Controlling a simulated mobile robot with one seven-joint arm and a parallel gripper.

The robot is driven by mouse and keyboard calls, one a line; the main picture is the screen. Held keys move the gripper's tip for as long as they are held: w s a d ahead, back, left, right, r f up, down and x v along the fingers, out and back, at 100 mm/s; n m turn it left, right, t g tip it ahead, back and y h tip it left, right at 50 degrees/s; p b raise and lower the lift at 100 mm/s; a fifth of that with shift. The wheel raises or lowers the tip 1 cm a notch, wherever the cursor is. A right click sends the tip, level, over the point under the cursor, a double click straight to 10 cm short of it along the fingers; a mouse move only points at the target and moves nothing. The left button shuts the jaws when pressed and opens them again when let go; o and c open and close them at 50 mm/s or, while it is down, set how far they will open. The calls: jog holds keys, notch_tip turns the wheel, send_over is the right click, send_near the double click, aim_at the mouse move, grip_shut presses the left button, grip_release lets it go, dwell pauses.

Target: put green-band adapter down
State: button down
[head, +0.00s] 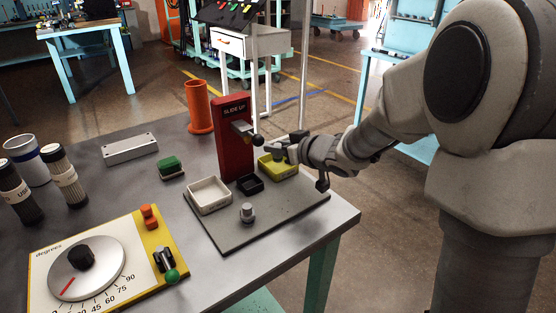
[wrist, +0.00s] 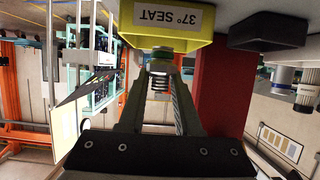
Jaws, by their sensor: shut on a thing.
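My gripper (head: 284,147) reaches in from the right over the back of the grey board, at the yellow tray (head: 277,167). In the wrist view, my gripper (wrist: 160,78) is shut on the green-band adapter (wrist: 160,57), a small metal fitting with a threaded part between the fingers. The yellow tray, labelled "37° SEAT" (wrist: 167,17), is right beyond the adapter's end in that view. I cannot tell whether the adapter touches the tray. In the head view the adapter is hidden or too small to make out.
A red "SLIDE UP" post (head: 233,140) stands close left of my gripper. A black tray (head: 250,184), a white tray (head: 209,195) and a grey fitting (head: 247,212) are on the board (head: 285,217). An orange cylinder (head: 198,108) stands behind.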

jog(key=shift+f+b, duration=0.35)
jog(key=shift+f, duration=0.8)
jog(key=shift+f, duration=0.15)
jog(key=c, duration=0.9)
grip_release()
